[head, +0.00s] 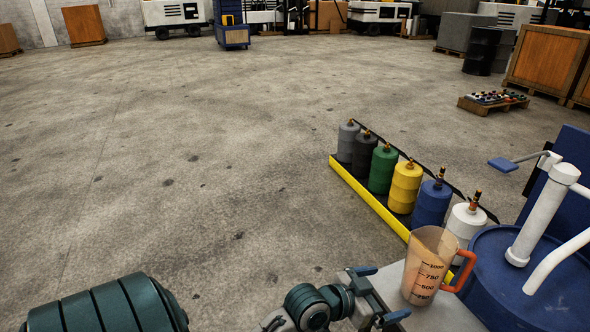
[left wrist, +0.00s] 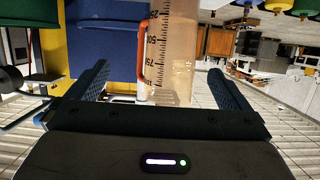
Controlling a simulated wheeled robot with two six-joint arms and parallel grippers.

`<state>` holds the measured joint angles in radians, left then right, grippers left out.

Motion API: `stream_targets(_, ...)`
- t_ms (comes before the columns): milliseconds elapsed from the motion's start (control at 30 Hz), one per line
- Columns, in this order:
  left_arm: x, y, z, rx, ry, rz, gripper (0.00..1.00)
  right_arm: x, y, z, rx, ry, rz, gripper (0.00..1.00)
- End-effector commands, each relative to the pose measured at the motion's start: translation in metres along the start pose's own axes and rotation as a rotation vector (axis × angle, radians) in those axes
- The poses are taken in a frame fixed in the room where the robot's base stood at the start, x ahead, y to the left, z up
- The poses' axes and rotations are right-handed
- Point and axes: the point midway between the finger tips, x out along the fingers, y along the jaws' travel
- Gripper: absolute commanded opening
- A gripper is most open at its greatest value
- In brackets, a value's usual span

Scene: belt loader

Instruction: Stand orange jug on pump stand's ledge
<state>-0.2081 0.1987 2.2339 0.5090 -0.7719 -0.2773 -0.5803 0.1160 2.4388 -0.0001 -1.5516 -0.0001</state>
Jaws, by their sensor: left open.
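The orange jug (head: 424,268) is translucent, with black volume marks and an orange-red handle on its right. It stands upright on the pump stand's pale ledge (head: 445,318), beside the blue drum (head: 500,290). My left gripper (head: 382,294) is open just left of the jug, its fingers pointing towards it. In the left wrist view, which appears upside down, the jug (left wrist: 174,50) shows between the spread fingers of the gripper (left wrist: 157,70), with clear gaps to both fingers. My right gripper is not in view.
A yellow-edged rack (head: 370,199) with several coloured bottles stands behind the jug. White pump pipes (head: 545,215) rise from the blue drum at the right. A low pallet (head: 492,101) and wooden crates (head: 546,55) are farther back. The concrete floor at left is clear.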

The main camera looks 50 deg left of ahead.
Motion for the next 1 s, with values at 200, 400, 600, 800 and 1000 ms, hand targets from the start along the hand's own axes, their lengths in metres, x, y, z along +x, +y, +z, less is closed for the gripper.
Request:
stream_targets(200,-0.09,0.023,0.132,-0.058,-0.563,-0.107,1.0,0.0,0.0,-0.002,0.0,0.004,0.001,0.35)
stream_targets(400,-0.169,0.029,0.188,-0.119,-0.892,-0.242,1.0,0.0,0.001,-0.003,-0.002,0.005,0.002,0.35)
stream_targets(600,-0.19,0.03,0.197,-0.136,-0.971,-0.285,1.0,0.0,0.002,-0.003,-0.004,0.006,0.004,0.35)
stream_targets(800,-0.19,0.03,0.197,-0.135,-0.969,-0.283,1.0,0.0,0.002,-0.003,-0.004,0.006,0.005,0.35)
stream_targets(1000,-0.189,0.03,0.197,-0.135,-0.968,-0.282,1.0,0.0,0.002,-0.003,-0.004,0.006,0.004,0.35)
